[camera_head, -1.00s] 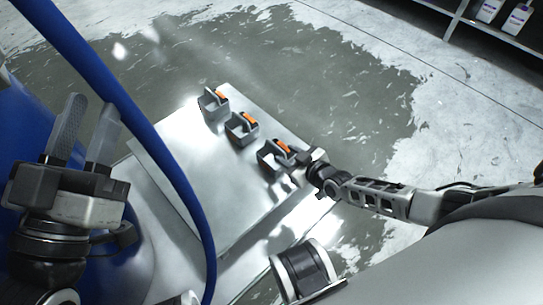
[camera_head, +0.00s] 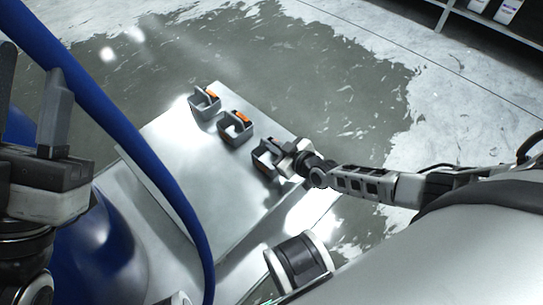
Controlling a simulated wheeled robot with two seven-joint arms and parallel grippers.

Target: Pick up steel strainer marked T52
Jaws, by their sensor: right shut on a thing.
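Three grey steel strainers, open-topped and box-like, stand in a diagonal row on a pale metal table (camera_head: 190,170). The far strainer (camera_head: 205,106) and the middle strainer (camera_head: 235,131) each show an orange part. My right gripper (camera_head: 280,154) is shut on the near strainer (camera_head: 263,158), at its right side, and covers its orange part. I cannot tell whether this strainer touches the table. No T52 marking is readable. My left gripper (camera_head: 30,100) is at the left edge, fingers apart and empty, away from the strainers.
A thick blue hose (camera_head: 150,150) arcs across the view in front of the table's left side. A shelf (camera_head: 490,30) with white containers stands at the top right. The table's left and front parts are bare.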

